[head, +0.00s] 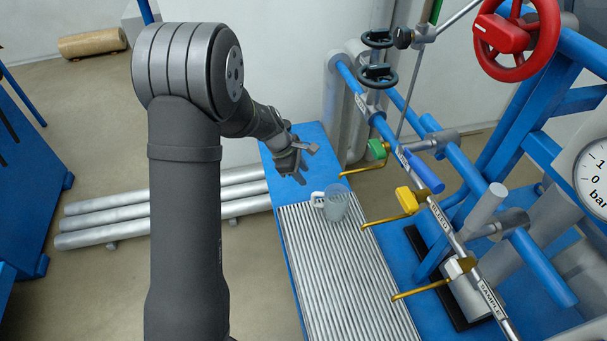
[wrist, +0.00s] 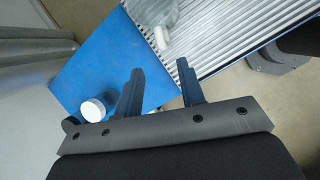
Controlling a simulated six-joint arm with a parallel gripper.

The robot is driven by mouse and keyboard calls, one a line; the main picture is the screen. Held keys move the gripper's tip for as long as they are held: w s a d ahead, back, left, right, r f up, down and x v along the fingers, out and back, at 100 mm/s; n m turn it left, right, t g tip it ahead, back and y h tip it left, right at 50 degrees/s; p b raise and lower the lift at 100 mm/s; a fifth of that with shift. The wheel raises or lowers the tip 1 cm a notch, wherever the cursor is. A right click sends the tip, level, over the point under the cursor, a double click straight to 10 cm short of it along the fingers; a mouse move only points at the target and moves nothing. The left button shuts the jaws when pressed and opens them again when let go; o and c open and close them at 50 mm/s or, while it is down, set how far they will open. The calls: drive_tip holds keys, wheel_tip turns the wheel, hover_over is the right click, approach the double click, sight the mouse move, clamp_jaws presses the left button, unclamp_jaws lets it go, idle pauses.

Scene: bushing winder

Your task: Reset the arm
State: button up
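My gripper (head: 295,176) is above the bare blue end of the bench, at the far side of the ribbed grate. In the wrist view my gripper (wrist: 160,69) has its two fingers apart with nothing between them. A clear mug (head: 338,205) with a pale handle stands on the grate, right of and nearer than my gripper. In the wrist view the mug (wrist: 158,12) is cut off by the top edge, beyond the fingertips and apart from them.
A round white-topped item (wrist: 93,109) is beside the left finger in the wrist view. Brass spouts (head: 380,220) reach over the grate (head: 350,285) from the valve pipe. A red handwheel (head: 515,35) is at upper right. Grey pipes (head: 165,205) lie on the floor at left.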

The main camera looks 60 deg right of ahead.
sight(317, 193)
drive_tip(key=x, duration=1.2)
drive_tip(key=shift+d+f, duration=0.1)
drive_tip(key=shift+r, duration=1.95)
drive_tip(key=shift+f, duration=0.1)
